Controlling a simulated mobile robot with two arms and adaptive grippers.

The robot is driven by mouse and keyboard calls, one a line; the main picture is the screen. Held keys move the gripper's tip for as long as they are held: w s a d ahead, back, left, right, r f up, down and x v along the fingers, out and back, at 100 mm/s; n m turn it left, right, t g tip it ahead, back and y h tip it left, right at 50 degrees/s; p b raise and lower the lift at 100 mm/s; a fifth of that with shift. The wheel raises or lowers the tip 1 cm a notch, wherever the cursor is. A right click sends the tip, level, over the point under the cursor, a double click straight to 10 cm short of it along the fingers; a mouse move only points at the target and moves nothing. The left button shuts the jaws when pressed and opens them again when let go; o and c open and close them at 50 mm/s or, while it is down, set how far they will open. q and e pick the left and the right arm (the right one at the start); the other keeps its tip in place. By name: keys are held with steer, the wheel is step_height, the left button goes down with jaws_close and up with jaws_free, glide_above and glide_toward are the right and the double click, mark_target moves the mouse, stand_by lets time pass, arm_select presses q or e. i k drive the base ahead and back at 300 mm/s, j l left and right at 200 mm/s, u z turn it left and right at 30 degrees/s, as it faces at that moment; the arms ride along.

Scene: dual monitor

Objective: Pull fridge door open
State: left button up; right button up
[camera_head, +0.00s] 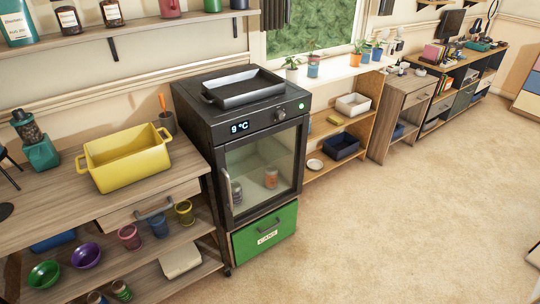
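A small black fridge (213,146) stands left of centre in the head view, between a wooden table and low wooden shelves. Its glass door (265,178) looks shut. A light vertical handle (227,190) runs along the door's left edge. The display on the fridge front reads 9 °C. Neither of my grippers is in this view, so their place and state are not shown.
A black tray (245,90) lies on top of the fridge. A green drawer (265,233) sits below the door. A wooden table (60,190) with a yellow bin (128,158) stands on the left. Open carpet (420,210) lies in front and right.

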mark_target(302, 122)
steer(key=i+l+z, duration=0.15)
steer(key=i+z, duration=0.2)
steer(key=z, duration=0.15)
steer(key=i+z, duration=0.7)
steer(key=z, duration=0.25)
steer(key=i+j+z, duration=0.2)
steer(key=z, duration=0.25)
steer(key=i+l+u, duration=0.15)
steer(key=i+u, duration=0.15)
steer(key=i+l+u, duration=0.3)
steer(key=i, duration=0.15)
steer(key=j, duration=0.05)
